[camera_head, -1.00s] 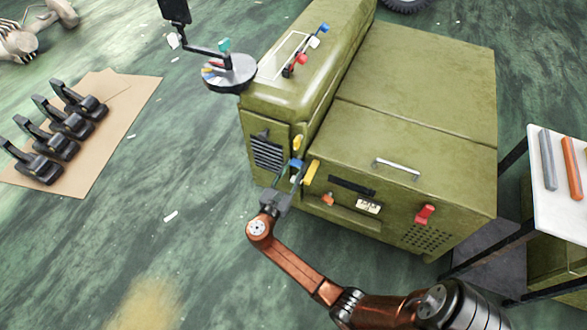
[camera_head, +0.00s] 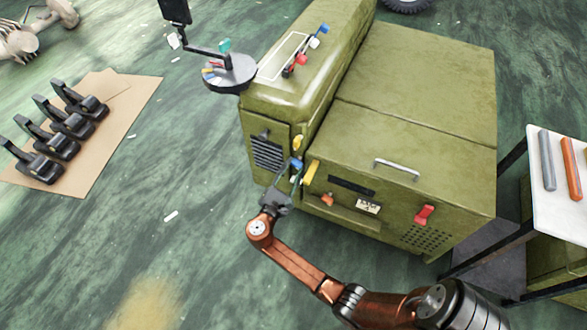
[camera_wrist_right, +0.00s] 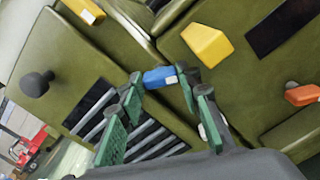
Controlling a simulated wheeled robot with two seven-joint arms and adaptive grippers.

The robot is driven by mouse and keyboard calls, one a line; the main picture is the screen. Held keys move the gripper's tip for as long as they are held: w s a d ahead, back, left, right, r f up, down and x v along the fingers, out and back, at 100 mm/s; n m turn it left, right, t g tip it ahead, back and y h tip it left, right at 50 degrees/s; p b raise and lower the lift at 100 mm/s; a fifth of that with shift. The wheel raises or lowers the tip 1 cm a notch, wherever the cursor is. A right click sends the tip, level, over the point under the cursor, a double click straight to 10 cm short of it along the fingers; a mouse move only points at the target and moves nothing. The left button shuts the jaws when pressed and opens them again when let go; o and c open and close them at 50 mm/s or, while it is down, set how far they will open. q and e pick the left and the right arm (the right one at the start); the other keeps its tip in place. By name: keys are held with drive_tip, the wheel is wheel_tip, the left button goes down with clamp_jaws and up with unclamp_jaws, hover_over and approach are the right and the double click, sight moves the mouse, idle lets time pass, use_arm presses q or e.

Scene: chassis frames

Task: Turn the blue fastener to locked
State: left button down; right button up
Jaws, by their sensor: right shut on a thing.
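The blue fastener (camera_head: 296,163) is on the front of the green chassis (camera_head: 415,80), near its left front corner. In the right wrist view the blue fastener (camera_wrist_right: 160,77) shows between the fingertips, with a white part beside it. My right gripper (camera_head: 295,174) reaches up to it from the front and is shut on it. In the wrist view my right gripper (camera_wrist_right: 162,88) has green-padded fingers on either side of the fastener, which partly hide it. I cannot read the lock position. My left gripper is not in view.
A yellow fastener (camera_head: 311,172) sits just right of the blue one. An orange knob (camera_head: 328,199) and a red latch (camera_head: 424,214) are further right. A round tray (camera_head: 232,76) stands at the back left. A white-topped table (camera_head: 553,215) is at the right. Floor in front is clear.

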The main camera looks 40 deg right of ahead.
drive_tip(key=shift+f+m, duration=0.15)
drive_tip(key=shift+m, duration=0.75)
drive_tip(key=m, duration=0.2)
drive_tip(key=shift+f+m+b, duration=0.1)
drive_tip(key=shift+m+b, duration=0.3)
drive_tip(key=m+b, duration=0.1)
drive_tip(key=m, duration=0.3)
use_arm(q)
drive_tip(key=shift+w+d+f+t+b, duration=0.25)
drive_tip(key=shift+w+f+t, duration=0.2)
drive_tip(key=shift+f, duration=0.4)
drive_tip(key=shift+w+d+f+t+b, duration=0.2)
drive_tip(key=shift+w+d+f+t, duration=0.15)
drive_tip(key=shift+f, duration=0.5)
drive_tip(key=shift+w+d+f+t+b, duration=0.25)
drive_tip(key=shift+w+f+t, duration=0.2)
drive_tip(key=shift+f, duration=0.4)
use_arm(e)
drive_tip(key=shift+m, duration=1.7)
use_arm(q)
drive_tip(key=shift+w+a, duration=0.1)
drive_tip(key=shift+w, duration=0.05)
use_arm(e)
drive_tip(key=o, duration=0.9)
drive_tip(key=shift+a, duration=0.1)
